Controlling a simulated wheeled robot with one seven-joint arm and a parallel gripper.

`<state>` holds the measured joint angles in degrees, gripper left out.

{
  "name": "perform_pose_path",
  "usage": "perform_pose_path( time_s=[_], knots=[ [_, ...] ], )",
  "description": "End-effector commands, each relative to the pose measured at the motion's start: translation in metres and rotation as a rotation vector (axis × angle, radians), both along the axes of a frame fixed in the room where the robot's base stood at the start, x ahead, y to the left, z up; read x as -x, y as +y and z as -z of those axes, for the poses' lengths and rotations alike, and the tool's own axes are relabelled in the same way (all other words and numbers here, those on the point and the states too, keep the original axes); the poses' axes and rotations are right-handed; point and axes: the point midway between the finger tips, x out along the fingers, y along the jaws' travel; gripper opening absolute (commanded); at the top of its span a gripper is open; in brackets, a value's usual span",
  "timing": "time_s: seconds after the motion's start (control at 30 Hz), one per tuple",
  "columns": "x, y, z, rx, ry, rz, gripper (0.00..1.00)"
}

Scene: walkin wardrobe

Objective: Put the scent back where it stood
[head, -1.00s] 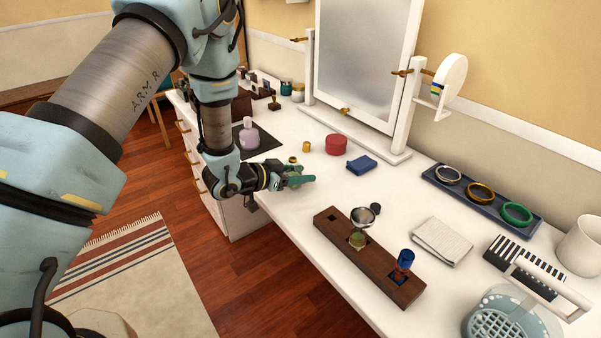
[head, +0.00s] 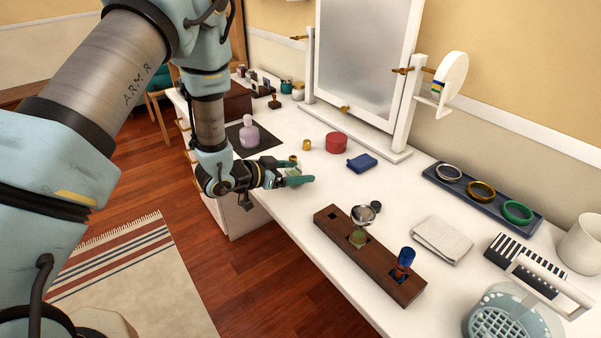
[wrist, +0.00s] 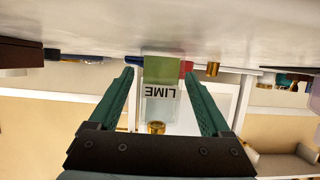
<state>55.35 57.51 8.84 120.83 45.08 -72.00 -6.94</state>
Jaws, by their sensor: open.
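A clear bottle labelled LIME (wrist: 161,92), with green liquid and a gold neck, shows between the fingers of my gripper in the wrist view. That view is upside down, and the bottle's base is toward the white tabletop. My gripper (wrist: 163,98) is open, with a gap on each side of the bottle. In the head view my gripper (head: 291,175) is low over the dresser's front edge and mostly hides the bottle. A dark wooden block (head: 381,270) has an empty left well, a green item (head: 357,238) in the middle well and a blue bottle (head: 404,261) in the right well.
A silver round piece (head: 363,215) is by the block's middle well. A gold cap (head: 306,146), red round box (head: 336,143) and blue box (head: 362,162) are beyond my gripper. A lilac bottle (head: 249,135) stands on a dark mat. A mirror (head: 365,55) stands behind.

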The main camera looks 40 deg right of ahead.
Motion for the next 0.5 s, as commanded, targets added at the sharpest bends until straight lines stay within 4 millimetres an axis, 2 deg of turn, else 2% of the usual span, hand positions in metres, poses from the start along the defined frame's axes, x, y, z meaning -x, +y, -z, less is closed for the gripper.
perform_pose_path(
  time_s=[0.3,0.5],
  knots=[
    [-0.005,0.063,-0.023,0.001,0.0,-0.004,0.82],
    [-0.006,0.089,-0.034,0.0,-0.001,-0.002,0.82]
  ],
)
